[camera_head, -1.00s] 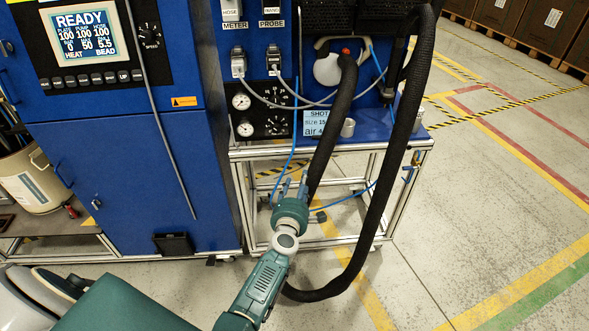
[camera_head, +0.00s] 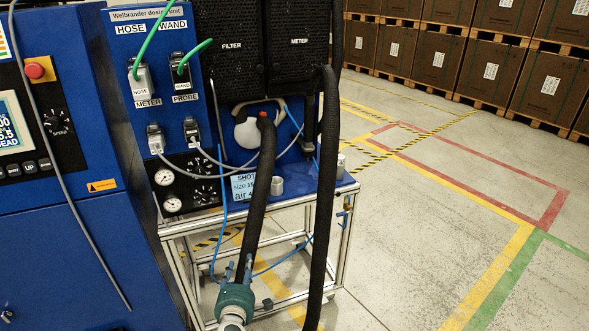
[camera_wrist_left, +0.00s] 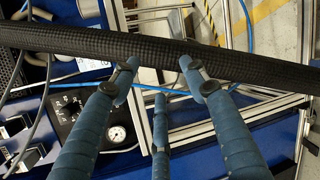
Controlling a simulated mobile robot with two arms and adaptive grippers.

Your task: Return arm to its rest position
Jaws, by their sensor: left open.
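My left gripper (camera_head: 245,268) comes up from the bottom edge in the head view, in front of the cart frame. It is open, beside the lower part of the thick black hose (camera_head: 259,180). In the left wrist view, the fingers of the left gripper (camera_wrist_left: 158,70) stand apart, with nothing held between them. The black hose (camera_wrist_left: 160,45) crosses the picture just beyond the fingertips. I cannot tell whether they touch it. Most of my left arm is below the head view. My right gripper is not in view.
A blue dosing unit (camera_head: 180,100) with gauges and cables stands on an aluminium-framed cart (camera_head: 335,200). A second black hose (camera_head: 325,200) hangs at its right. A blue control cabinet (camera_head: 60,250) is at left. Marked floor (camera_head: 430,220) is open at right; boxes on pallets (camera_head: 490,72) line the back.

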